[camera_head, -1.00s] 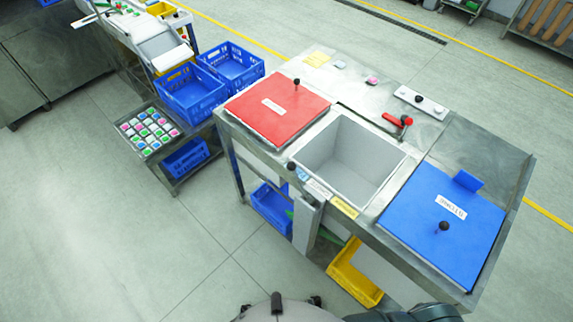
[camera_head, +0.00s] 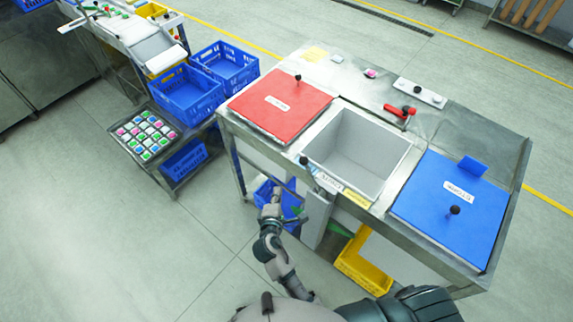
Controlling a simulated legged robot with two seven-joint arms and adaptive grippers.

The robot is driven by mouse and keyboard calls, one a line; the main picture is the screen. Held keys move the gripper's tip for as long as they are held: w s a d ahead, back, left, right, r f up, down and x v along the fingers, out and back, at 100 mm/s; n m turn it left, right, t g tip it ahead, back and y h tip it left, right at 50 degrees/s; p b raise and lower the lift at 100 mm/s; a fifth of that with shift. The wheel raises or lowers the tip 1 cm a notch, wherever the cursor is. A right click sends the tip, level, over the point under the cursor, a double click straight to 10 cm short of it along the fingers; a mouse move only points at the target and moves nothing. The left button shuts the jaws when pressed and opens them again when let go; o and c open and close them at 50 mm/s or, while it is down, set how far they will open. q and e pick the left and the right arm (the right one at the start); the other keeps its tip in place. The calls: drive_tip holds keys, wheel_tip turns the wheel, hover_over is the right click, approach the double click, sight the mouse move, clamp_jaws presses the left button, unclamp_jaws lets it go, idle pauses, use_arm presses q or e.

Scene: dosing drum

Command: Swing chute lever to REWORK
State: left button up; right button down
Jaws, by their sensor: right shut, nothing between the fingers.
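The chute lever's black ball knob (camera_head: 303,160) stands at the left end of a row of labels on the bench's front edge. A white label (camera_head: 328,183) and a yellow label (camera_head: 356,198) sit to its right; their print is too small to read surely. My right gripper (camera_head: 274,203) is below and left of the knob, in front of the bench, apart from it. It is small in view and looks shut and empty. My left gripper is not in view.
The steel bench carries a red lid (camera_head: 279,104), an open grey bin (camera_head: 358,152), a blue lid (camera_head: 450,205) and a red-handled lever (camera_head: 400,111). A blue crate (camera_head: 293,200) and a yellow crate (camera_head: 360,268) are underneath.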

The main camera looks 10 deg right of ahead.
wheel_tip(320, 180, up, 6)
drive_tip(key=h, duration=0.1)
drive_tip(key=r+x, duration=0.1)
drive_tip(key=x, duration=0.9)
drive_tip(key=shift+t, duration=0.4)
drive_tip(key=s+d+p, duration=0.1)
drive_tip(key=s+d+r+p, duration=0.1)
drive_tip(key=d, duration=0.1)
drive_tip(key=shift+s+d+r, duration=0.2)
drive_tip(key=shift+s+d, duration=0.1)
drive_tip(key=shift+s, duration=0.1)
